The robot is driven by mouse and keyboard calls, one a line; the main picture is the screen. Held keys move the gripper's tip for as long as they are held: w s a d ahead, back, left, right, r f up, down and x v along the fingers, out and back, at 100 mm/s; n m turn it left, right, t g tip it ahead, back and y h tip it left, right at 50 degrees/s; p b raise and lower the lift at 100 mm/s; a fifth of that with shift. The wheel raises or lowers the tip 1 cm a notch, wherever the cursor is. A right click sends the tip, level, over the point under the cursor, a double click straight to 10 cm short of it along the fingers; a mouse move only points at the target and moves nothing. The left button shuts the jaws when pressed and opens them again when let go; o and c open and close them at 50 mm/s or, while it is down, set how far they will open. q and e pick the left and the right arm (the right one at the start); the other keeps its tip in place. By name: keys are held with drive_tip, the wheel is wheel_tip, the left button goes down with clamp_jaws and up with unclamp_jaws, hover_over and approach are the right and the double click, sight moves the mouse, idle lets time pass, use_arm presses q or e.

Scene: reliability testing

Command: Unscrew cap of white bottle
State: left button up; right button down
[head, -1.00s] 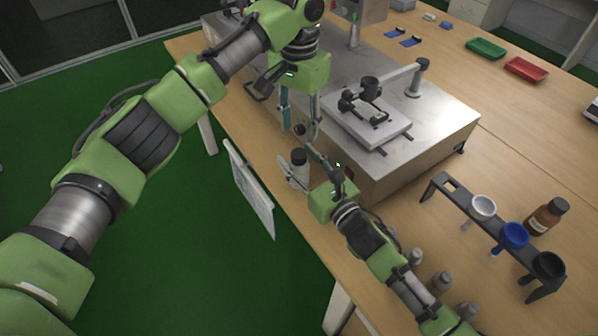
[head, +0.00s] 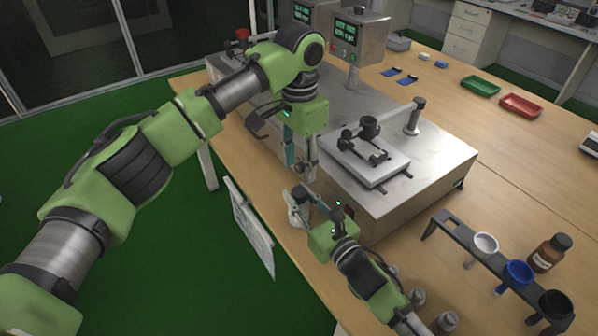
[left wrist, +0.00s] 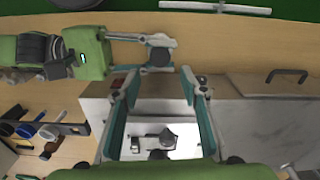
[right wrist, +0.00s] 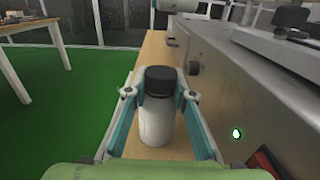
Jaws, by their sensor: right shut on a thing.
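The white bottle (right wrist: 157,125) with its black cap (right wrist: 160,80) stands upright in the right wrist view. In the head view the bottle (head: 296,210) is partly covered by my right gripper (head: 314,198) near the table's left edge. My right gripper (right wrist: 160,95) is shut on the bottle, one finger on each side, around its upper part just at or under the cap. My left gripper (head: 301,167) points down above and behind the bottle. In the left wrist view my left gripper (left wrist: 160,85) is open and empty, its fingers well apart.
A metal machine (head: 415,185) with a small platform fixture (head: 365,165) stands just right of the bottle. A black rack (head: 480,245) with colored cups and a brown bottle (head: 550,252) are at right. Green (head: 480,87) and red trays (head: 521,105) lie farther back.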

sight(299, 192)
use_arm(q)
drive_tip(key=shift+f+m, duration=0.25)
drive_tip(key=shift+m, duration=0.25)
use_arm(e)
drive_tip(key=shift+f, duration=0.1)
use_arm(q)
wheel_tip(299, 192, down, 8)
drive_tip(key=shift+r, duration=0.2)
use_arm(e)
drive_tip(key=shift+f, duration=0.1)
use_arm(q)
clamp_jaws()
drive_tip(key=shift+o, duration=0.4)
unclamp_jaws()
drive_tip(key=shift+r, duration=0.1)
wheel_tip(299, 192, up, 8)
drive_tip(key=shift+s+f, duration=0.1)
drive_tip(key=shift+f, duration=0.05)
drive_tip(key=shift+c, duration=0.4)
use_arm(e)
drive_tip(key=shift+s+f, duration=0.1)
use_arm(q)
drive_tip(key=shift+f, duration=3.9)
